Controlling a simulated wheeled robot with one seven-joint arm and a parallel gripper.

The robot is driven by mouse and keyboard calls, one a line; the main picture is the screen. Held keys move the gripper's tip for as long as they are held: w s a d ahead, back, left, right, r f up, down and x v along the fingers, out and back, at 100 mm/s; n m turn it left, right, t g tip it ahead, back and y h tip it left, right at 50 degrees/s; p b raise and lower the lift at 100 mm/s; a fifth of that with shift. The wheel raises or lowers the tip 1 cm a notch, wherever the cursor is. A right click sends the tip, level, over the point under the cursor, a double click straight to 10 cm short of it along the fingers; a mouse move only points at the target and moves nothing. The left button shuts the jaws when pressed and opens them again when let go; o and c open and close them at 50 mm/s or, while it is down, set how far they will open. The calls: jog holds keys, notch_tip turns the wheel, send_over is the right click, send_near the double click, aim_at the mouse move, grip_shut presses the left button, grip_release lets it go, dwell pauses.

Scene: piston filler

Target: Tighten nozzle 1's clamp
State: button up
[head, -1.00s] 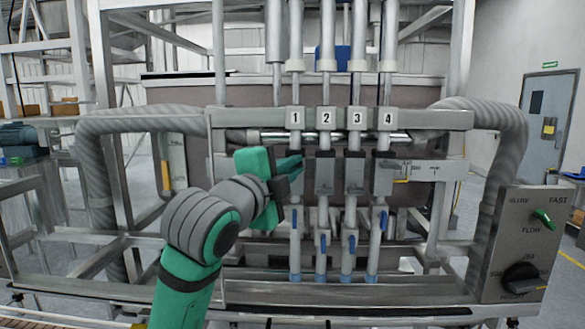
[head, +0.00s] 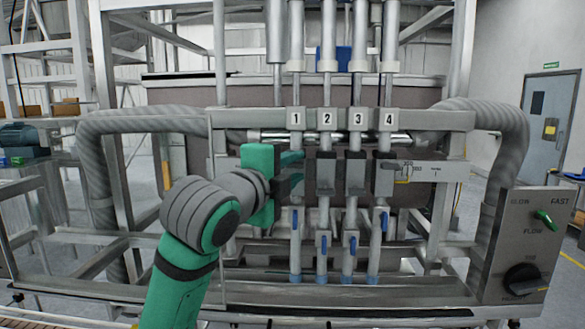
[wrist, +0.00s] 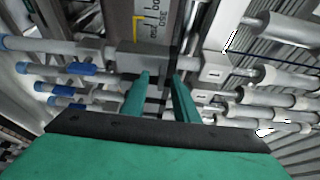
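Nozzle 1 (head: 295,205) is a vertical grey tube under the plate marked 1 (head: 296,119), leftmost of the numbered row. Its clamp is mostly hidden behind my gripper in the head view; a grey clamp block shows ahead of the fingers in the wrist view (wrist: 145,57). My gripper (head: 291,170) is at the clamp's height, just left of nozzle 1. In the wrist view its two green fingers (wrist: 160,92) stand apart with a clear gap and nothing held between them. I cannot tell whether a fingertip touches the clamp.
Clamps of nozzles 2 (head: 325,173), 3 (head: 355,173) and 4 (head: 385,175) stand close on the right. Blue valve handles (head: 384,220) hang below. A ruled scale plate (head: 425,170) extends right. A control panel (head: 525,245) and ribbed hose (head: 500,150) stand at right.

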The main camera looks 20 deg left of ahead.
jog(key=s+a, duration=0.1)
jog(key=s, duration=1)
jog(key=shift+a, duration=0.15)
jog(key=shift+w, duration=0.1)
